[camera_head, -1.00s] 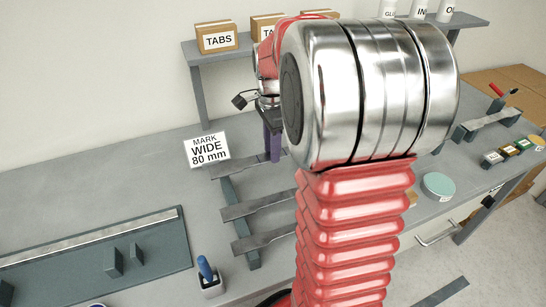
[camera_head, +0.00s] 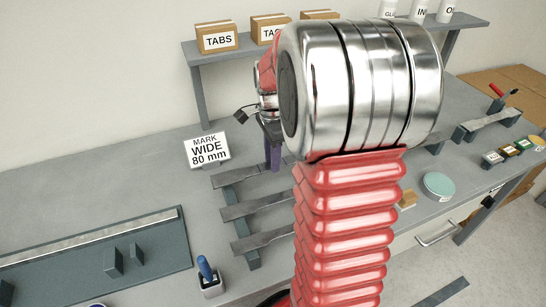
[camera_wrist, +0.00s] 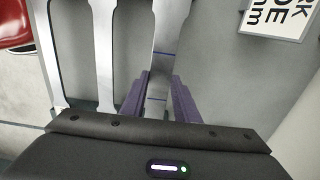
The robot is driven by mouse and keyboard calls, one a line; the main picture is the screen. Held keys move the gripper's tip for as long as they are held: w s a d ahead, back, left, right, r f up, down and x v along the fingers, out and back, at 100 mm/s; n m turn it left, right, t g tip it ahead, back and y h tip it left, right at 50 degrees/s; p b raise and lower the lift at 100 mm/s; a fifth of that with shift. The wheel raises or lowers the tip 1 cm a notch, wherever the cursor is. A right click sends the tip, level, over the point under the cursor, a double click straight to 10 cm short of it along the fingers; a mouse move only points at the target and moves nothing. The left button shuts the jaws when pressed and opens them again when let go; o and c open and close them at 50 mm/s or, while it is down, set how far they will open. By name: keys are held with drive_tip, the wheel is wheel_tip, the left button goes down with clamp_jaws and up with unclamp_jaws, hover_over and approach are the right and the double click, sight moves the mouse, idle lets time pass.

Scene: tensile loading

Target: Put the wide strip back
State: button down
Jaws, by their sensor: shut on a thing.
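The wide strip (camera_wrist: 166,38) is grey metal with blue mark lines and lies between the purple fingers of my gripper (camera_wrist: 160,100) in the wrist view. My gripper is shut on it. In the head view the strip (camera_head: 236,174) shows at the far end of the rack (camera_head: 252,258), beside two other strips. Its left end looks to be at the rack's rail; whether it rests fully there I cannot tell. My gripper (camera_head: 273,158) is partly hidden by my arm, which also hides the strips' right ends.
A sign reading "MARK WIDE 80 mm" (camera_head: 207,150) stands just behind the rack. Two more strips, one (camera_head: 254,206) and another (camera_head: 262,240), lie on it. A shelf with TABS boxes (camera_head: 217,38) is behind. A blue-handled tool in a holder (camera_head: 211,286) stands in front.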

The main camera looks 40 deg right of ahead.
drive_tip(key=shift+f, duration=0.55)
drive_tip(key=c, duration=1.4)
unclamp_jaws()
drive_tip(key=shift+o, duration=0.2)
wheel_tip(320, 180, up, 13)
drive_tip(key=shift+a+r, duration=0.1)
